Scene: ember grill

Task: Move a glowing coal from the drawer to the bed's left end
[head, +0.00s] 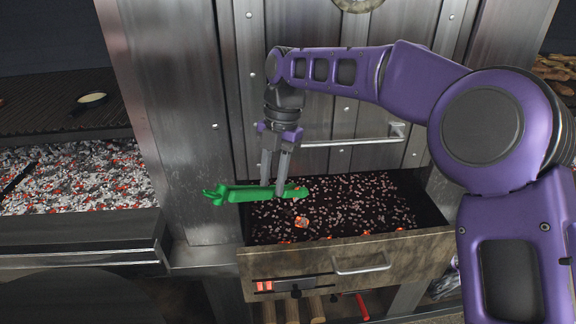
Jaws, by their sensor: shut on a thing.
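My gripper (274,187) is shut on a pair of green tongs (242,194), held level above the left side of the open drawer (345,258). The tongs' handle end points left, outside the drawer, and the other end lies over the drawer. A small reddish spot shows at that right end; I cannot tell whether it is a coal between the tips. A glowing orange coal (302,222) lies in the drawer among grey bits, below the tongs. Several more glowing coals show partly behind the drawer's front wall. The bed (85,180) of grey and red embers lies at the left, cut by the picture's edge.
A metal post (180,120) stands between the bed and the drawer. A bar handle (350,141) crosses the metal door behind the drawer. Logs (292,309) show below the drawer.

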